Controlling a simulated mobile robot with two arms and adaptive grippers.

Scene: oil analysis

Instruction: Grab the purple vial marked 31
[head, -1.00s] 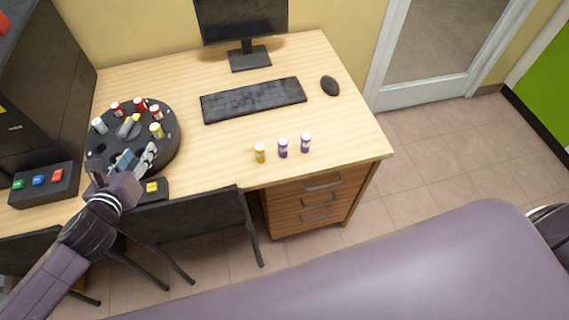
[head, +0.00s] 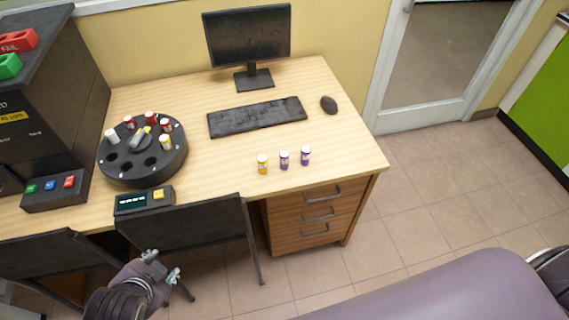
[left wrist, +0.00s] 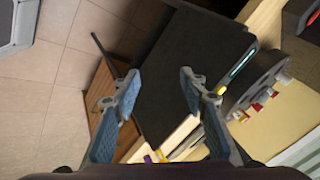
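Two purple vials with white caps stand upright on the desk, a left one (head: 284,160) and a right one (head: 306,156). A yellow vial (head: 262,164) stands just left of them. The numbers on the labels are too small to read. My left gripper (head: 162,266) is in front of the desk, low by the black chair and well apart from the vials. In the left wrist view my left gripper (left wrist: 160,88) has its fingers spread with nothing between them. My right gripper is not in view.
A black round rack (head: 142,165) with red, white and yellow vials stands at the desk's left, behind a small display box (head: 145,200). A black chair (head: 188,223) stands at the desk front. A keyboard (head: 257,117), mouse (head: 329,104) and monitor (head: 248,38) are behind the vials.

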